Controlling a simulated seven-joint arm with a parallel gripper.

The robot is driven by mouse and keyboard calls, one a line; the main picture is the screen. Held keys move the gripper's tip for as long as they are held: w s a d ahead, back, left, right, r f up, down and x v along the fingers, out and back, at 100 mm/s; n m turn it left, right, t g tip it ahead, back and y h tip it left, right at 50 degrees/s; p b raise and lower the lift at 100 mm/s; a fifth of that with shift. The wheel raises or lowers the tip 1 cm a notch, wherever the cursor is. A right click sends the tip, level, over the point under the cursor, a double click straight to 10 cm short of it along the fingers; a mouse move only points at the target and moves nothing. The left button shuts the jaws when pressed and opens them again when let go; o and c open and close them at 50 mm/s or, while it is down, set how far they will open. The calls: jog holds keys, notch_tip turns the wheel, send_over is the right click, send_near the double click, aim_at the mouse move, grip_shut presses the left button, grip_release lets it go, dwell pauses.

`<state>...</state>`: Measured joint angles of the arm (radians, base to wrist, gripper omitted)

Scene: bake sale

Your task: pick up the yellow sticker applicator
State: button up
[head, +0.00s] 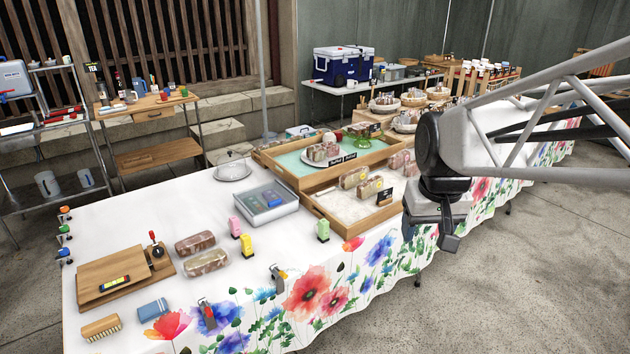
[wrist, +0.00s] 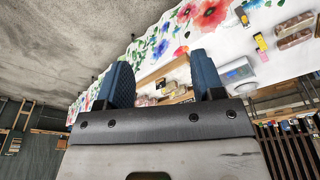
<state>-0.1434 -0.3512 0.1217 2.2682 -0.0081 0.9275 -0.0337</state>
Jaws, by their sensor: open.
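The yellow sticker applicator (head: 246,245) is a small upright block on the white floral tablecloth, near the front edge. A pink one (head: 235,226) stands just behind and left of it, and a green one (head: 323,230) stands apart to the right. The yellow one also shows small in the wrist view (wrist: 260,42), at the upper right. My gripper (head: 430,236) is well to the right of it, in the air by the table's front edge. In the wrist view my gripper (wrist: 162,68) has its two blue fingers spread, with nothing between them.
Two wrapped loaves (head: 195,243) lie left of the yellow applicator. A lidded grey box (head: 266,203) stands behind it. A wooden board (head: 100,284) is at far left.

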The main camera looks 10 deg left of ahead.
jog(key=w+a+f+n, duration=0.2)
jog(key=w+a, duration=0.8)
jog(key=w, duration=0.3)
jog(key=n+g, duration=0.2)
jog(key=n, duration=0.3)
send_over(245, 236)
notch_tip(245, 236, down, 28)
jog(key=shift+d+r, duration=0.15)
jog(key=shift+a, duration=0.2)
jog(key=shift+f, duration=0.3)
jog(key=shift+f, duration=1.15)
jog(key=shift+f, duration=0.15)
